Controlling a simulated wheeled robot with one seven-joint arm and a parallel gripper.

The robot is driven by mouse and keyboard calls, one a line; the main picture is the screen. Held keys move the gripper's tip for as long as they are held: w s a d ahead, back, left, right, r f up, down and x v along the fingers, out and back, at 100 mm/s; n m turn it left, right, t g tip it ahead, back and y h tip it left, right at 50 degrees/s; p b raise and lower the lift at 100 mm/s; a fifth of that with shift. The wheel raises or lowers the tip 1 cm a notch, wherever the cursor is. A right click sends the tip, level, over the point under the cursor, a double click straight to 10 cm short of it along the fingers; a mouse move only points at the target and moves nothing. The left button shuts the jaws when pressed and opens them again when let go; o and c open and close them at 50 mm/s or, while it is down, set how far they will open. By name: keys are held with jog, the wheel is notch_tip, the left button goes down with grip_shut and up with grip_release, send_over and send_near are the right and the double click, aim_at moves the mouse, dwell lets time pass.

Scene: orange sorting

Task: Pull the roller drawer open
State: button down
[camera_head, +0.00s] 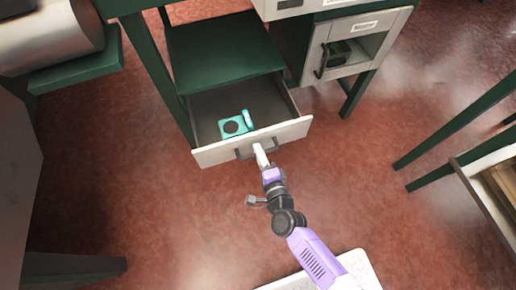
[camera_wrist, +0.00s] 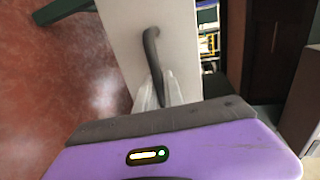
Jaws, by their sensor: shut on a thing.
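The roller drawer (camera_head: 218,156) is pulled out from under the green table, its white front facing my arm. Inside lies a teal object with a dark round centre (camera_head: 234,127) and a small teal piece beside it. My gripper (camera_head: 261,155) is shut on the dark drawer handle (camera_head: 244,153). In the wrist view the handle (camera_wrist: 151,48) runs along the white drawer front (camera_wrist: 122,25), and my fingertips (camera_wrist: 160,88) close around its near end.
A second compartment (camera_head: 373,47) with a dark handle and an item inside stands open at the right. Green table legs (camera_head: 357,92) stand beside it. A shelf or crate (camera_head: 490,185) is at the far right. The red floor around the drawer is clear.

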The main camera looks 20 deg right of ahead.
jog(key=c, duration=1.5)
grip_release()
jog(key=shift+o, duration=0.2)
jog(key=v, duration=0.7)
jog(key=shift+s, duration=0.45)
